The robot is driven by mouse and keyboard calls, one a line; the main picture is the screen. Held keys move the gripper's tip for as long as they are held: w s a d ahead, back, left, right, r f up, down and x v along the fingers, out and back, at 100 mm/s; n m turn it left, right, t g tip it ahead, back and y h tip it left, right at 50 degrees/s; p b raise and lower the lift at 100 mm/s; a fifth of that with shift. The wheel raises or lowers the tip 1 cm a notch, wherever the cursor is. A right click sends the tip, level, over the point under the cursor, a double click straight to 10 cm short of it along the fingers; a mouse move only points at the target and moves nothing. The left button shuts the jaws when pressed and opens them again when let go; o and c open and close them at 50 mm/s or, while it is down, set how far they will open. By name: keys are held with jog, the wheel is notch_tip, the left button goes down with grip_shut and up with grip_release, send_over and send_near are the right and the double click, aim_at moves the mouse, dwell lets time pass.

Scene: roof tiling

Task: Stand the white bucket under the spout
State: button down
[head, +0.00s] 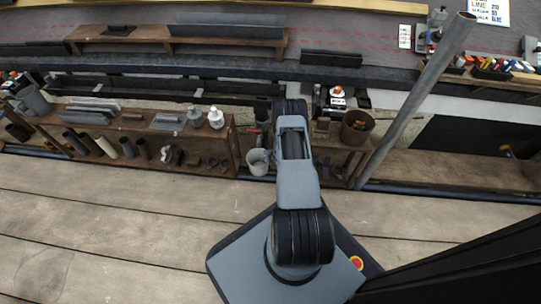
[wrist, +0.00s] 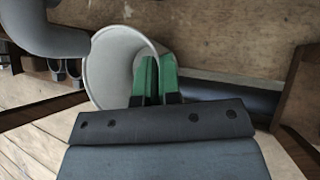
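The white bucket (head: 259,162) is just left of my arm in the head view, at the right end of a wooden shelf, and looks roughly upright. In the wrist view the bucket (wrist: 103,62) shows its open mouth and pale inside. My gripper (wrist: 158,68) has two green fingers close together at the bucket's right rim, one inside and one outside, with the wall pinched between them. A curved grey pipe end (wrist: 52,38), which looks like the spout, is just left of the bucket's rim.
A wooden shelf (head: 237,150) with several tiles, tubes and white bottles stands to the left. A rusty bucket (head: 356,127) and a leaning grey pipe (head: 415,95) are to the right. A dark pipe (wrist: 235,95) runs behind the gripper. The plank floor (head: 110,215) in front is clear.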

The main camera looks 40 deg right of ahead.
jog(key=c, duration=1.3)
grip_release()
